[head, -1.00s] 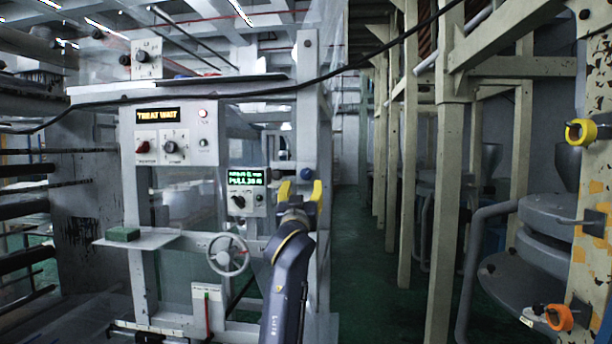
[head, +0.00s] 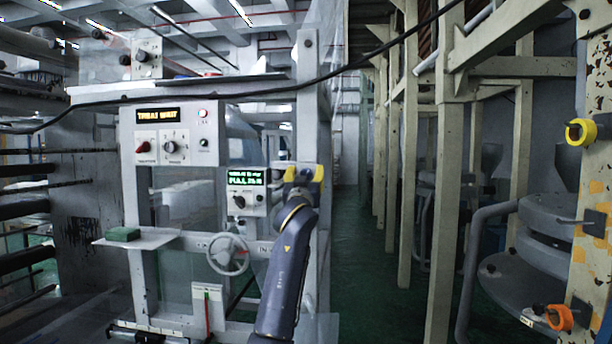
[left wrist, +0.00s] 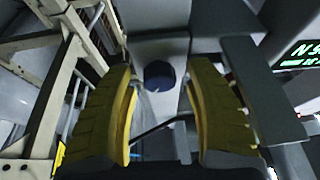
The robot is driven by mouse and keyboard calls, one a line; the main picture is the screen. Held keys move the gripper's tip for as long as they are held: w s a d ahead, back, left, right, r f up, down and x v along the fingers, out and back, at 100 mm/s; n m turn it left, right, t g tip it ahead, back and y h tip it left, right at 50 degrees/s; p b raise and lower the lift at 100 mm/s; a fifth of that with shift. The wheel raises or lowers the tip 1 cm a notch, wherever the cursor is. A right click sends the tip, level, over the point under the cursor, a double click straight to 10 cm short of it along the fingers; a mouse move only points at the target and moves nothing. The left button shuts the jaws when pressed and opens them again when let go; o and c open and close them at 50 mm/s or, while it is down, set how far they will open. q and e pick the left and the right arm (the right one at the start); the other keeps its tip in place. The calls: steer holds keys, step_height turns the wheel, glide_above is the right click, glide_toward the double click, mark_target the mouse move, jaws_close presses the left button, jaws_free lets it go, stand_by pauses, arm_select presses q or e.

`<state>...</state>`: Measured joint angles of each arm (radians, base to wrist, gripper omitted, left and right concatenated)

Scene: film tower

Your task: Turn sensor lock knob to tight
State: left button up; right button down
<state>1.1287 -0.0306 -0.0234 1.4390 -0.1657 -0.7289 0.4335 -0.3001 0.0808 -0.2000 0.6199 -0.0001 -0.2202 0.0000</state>
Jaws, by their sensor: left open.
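A dark blue round knob (left wrist: 159,75), which looks like the lock knob, sits on a grey post (head: 308,110) of the machine frame. In the left wrist view it lies between the two yellow fingers of my left gripper (left wrist: 165,115), with a gap on both sides. The gripper is open and empty. In the head view the left gripper (head: 304,173) is in front of the post and hides the knob. No tight or loose marking on the knob can be read. My right gripper is not in view.
A small panel with a green display (head: 246,177) and black dial is just left of the gripper. A handwheel (head: 229,254) is below it. A grey bar (left wrist: 262,90) runs close beside the right finger in the wrist view. The aisle to the right is clear.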

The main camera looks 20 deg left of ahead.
arm_select(q)
jaws_close()
steer(key=shift+m+h, duration=0.8)
steer(key=shift+m, duration=0.9)
jaws_free()
steer(key=v, duration=1.2)
steer(key=shift+f, duration=0.1)
